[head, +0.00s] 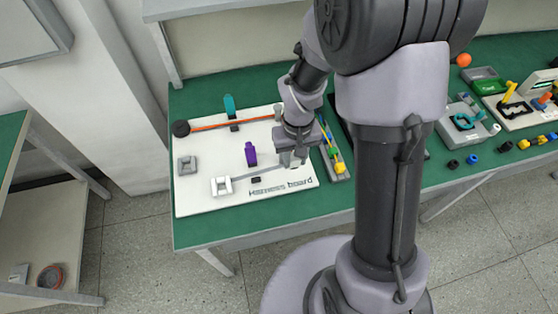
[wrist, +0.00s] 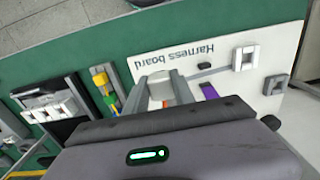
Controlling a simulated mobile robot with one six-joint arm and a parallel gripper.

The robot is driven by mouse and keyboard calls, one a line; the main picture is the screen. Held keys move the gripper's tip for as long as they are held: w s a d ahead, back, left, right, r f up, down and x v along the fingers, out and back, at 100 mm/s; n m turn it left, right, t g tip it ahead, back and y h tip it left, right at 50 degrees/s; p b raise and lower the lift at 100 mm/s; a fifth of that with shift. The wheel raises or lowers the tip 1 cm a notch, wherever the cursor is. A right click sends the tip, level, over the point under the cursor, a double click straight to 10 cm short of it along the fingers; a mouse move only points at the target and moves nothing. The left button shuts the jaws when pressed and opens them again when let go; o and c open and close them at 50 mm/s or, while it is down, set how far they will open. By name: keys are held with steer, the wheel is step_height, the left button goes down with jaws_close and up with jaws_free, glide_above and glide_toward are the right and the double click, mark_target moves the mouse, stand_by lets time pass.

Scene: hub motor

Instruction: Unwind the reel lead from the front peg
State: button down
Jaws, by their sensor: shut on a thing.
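The harness board (head: 205,205) is a white panel on the green bench. The reel (head: 181,128) is a dark disc at its back left corner. The orange reel lead (head: 235,122) runs from it to the right, to a grey peg (head: 279,111) at the back right. My gripper (head: 292,160) is low over the board's right side, near its front. The held thing is mostly hidden, and so is any peg under the gripper.
On the board are a purple part (head: 250,154), a teal-topped clip (head: 230,108), a white clip (head: 222,186) and a grey block (head: 187,165). A tray (head: 338,166) with yellow and green tools lies close right of the board. The board's front left is clear.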

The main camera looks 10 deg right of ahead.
steer(key=shift+w+d, duration=0.1)
steer(key=shift+d, duration=1)
steer(key=w+d+p, duration=0.1)
steer(key=w+d, duration=0.3)
steer(key=w, duration=0.1)
steer(key=shift+d, duration=0.25)
steer(key=w+p, duration=0.2)
steer(key=w, duration=0.7)
steer(key=shift+d, duration=0.25)
